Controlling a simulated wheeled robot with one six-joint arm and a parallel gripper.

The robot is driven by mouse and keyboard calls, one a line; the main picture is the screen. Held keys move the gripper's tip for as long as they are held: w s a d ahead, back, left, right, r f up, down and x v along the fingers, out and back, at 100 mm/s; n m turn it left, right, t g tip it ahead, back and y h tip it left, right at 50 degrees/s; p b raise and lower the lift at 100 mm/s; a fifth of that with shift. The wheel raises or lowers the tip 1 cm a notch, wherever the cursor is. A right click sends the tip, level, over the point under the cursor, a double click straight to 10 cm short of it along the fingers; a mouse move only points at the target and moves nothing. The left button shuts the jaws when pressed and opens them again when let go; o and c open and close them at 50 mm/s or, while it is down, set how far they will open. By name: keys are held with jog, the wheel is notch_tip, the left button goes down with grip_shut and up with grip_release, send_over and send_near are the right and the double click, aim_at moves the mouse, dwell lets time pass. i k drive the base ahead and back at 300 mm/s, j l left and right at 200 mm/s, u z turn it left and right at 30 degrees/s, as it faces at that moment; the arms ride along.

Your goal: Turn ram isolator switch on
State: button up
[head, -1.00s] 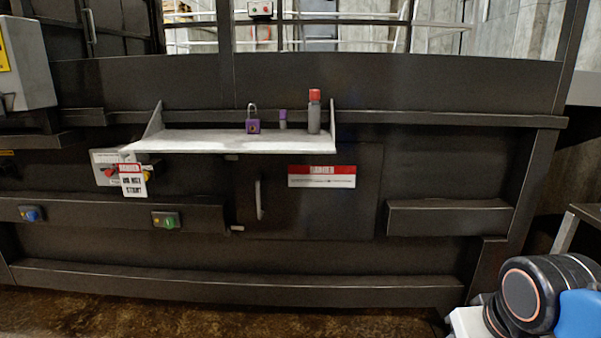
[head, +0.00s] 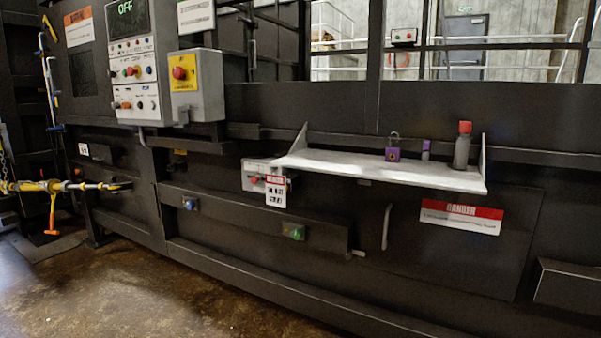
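A grey switch box with a red handle (head: 256,178) is on the dark machine front, left of the shelf; it looks like the isolator, but its label is too small to read. A white and red tag (head: 276,190) hangs over its right side and partly hides it. The way the handle points cannot be made out. A purple padlock (head: 392,152) with its shackle up stands on the shelf (head: 385,172), apart from the switch. My gripper is not in view.
A control panel (head: 134,67) reads OFF, beside a grey box with a red button on yellow (head: 182,73). A purple item (head: 426,150) and a red-capped bottle (head: 463,148) share the protruding shelf. The floor (head: 150,290) at lower left is clear.

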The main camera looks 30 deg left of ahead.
aim_at(178, 73)
jog(key=u, duration=1.7)
